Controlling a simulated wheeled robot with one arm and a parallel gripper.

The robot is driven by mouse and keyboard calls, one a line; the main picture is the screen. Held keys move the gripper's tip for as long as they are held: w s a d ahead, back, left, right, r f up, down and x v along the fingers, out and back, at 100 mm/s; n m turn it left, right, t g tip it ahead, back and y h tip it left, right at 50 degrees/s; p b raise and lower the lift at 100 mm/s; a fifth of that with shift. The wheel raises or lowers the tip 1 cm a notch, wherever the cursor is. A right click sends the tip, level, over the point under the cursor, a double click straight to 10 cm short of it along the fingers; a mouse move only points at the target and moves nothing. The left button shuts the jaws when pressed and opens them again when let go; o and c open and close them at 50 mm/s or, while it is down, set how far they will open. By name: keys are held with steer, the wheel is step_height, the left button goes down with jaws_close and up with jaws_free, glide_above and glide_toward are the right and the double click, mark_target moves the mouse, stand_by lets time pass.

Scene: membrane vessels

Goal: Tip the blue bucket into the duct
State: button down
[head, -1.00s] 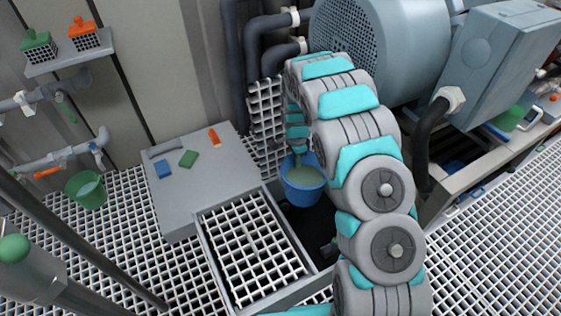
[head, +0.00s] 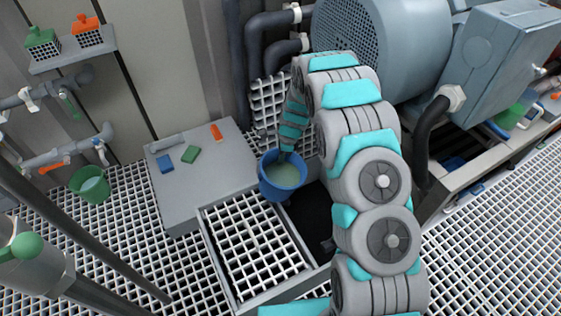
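The blue bucket (head: 283,189) hangs upright or nearly so from my gripper, with murky greenish liquid inside. My gripper (head: 286,155) is at the bucket's far rim and appears shut on it; its fingertips are small and partly hidden. The open duct (head: 313,213) is a dark rectangular hole in the floor, right of and below the bucket, and my arm covers part of its right side. The bucket appears over the duct's left edge, beside the grating.
A grating panel (head: 252,250) lies left of the duct. A grey bench (head: 205,190) holds a blue block, a green block and an orange piece. A green bucket (head: 90,185) hangs under a pipe at left. A large motor (head: 385,45) stands behind my arm.

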steer(key=shift+a+y, duration=0.25)
steer(key=shift+y, duration=0.15)
steer(key=shift+w+a+r+t+y, duration=0.1)
steer(key=shift+r+t+y, duration=0.4)
steer(key=shift+y, duration=0.3)
steer(key=shift+y+b, duration=0.3)
steer(key=shift+b, duration=0.55)
steer(key=shift+a+r+t, duration=0.1)
steer(key=shift+r+t, duration=0.1)
steer(key=shift+t, duration=0.1)
steer(key=shift+y+b, duration=0.7)
steer(key=shift+b, duration=1.2)
steer(key=shift+r+t+y+b, duration=0.4)
steer(key=shift+y+b, duration=0.2)
steer(key=shift+b, duration=0.6)
steer(key=shift+f+y+b, duration=0.1)
steer(key=shift+y+b, duration=0.2)
steer(key=shift+b, duration=0.7)
steer(key=shift+d+r+t+y+b, duration=0.2)
steer(key=shift+d+t+y+b, duration=0.15)
steer(key=shift+y+b, duration=0.45)
